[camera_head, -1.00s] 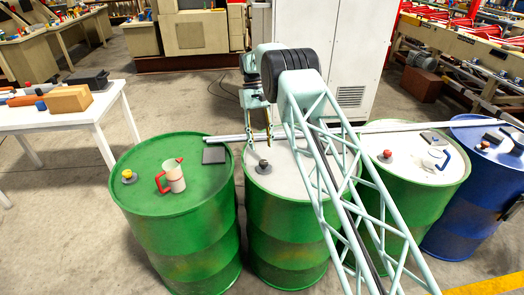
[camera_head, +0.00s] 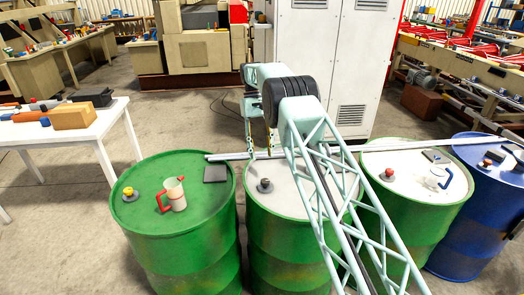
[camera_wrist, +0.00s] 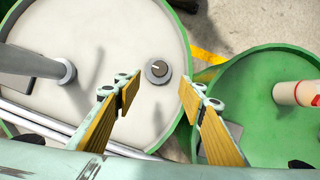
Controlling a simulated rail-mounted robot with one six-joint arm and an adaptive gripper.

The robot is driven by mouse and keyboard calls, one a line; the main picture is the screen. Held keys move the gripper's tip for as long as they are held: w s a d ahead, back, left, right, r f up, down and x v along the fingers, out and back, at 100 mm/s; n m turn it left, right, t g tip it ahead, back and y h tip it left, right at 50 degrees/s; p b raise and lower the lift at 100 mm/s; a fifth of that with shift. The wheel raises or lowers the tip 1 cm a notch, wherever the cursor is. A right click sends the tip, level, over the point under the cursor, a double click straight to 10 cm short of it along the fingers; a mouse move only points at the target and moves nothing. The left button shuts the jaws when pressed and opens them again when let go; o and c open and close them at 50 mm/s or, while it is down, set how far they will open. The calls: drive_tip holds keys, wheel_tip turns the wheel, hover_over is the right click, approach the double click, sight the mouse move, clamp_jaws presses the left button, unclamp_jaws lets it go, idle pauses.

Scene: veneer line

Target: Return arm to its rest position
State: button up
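My gripper (camera_head: 261,150) hangs from my light green lattice arm over the back part of the white-topped green drum (camera_head: 283,205). In the wrist view, its two yellow-padded fingers (camera_wrist: 158,95) are spread apart with nothing between them. A dark grey knob on a round base (camera_head: 265,186) stands on that drum top. The knob also shows in the wrist view (camera_wrist: 158,69), beyond the fingertips and apart from them. The lattice arm hides the right part of this drum.
A second white-topped drum (camera_head: 405,195) and a blue drum (camera_head: 480,205) stand to the right. A metal rail (camera_head: 390,146) runs behind. A white table (camera_head: 90,135) stands left.

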drive_tip(key=s+d+r+m+t+y+b, duration=0.1)
drive_tip(key=s+d+r, duration=0.25)
drive_tip(key=r, duration=0.65)
drive_tip(key=s+d+r+t+b, duration=0.1)
drive_tip(key=s+d+r, duration=0.3)
drive_tip(key=r, duration=0.6)
drive_tip(key=s+d+r+m+t+b, duration=0.1)
drive_tip(key=s+d+r, duration=0.4)
drive_tip(key=s+r, duration=0.25)
drive_tip(key=s+d+r+t+b, duration=0.1)
drive_tip(key=s+d+r, duration=0.55)
drive_tip(key=s, duration=0.25)
drive_tip(key=s+d+r+t, duration=0.1)
drive_tip(key=s+r, duration=0.1)
drive_tip(key=s, duration=0.4)
drive_tip(key=s+d+r, duration=0.1)
drive_tip(key=s+d, duration=0.1)
drive_tip(key=s, duration=0.4)
drive_tip(key=s+d+f+t+b, duration=0.1)
drive_tip(key=s+d+f, duration=0.1)
drive_tip(key=s, duration=0.8)
drive_tip(key=s+d+f+m+t+b, duration=0.1)
drive_tip(key=s+f, duration=0.4)
drive_tip(key=s, duration=0.6)
drive_tip(key=s+d+f+m+t+b, duration=0.1)
drive_tip(key=s+d+f, duration=0.1)
drive_tip(key=s, duration=0.9)
drive_tip(key=shift+s+d+f+y, duration=0.25)
drive_tip(key=shift+d+f+y, duration=0.15)
drive_tip(key=shift+f, duration=0.5)
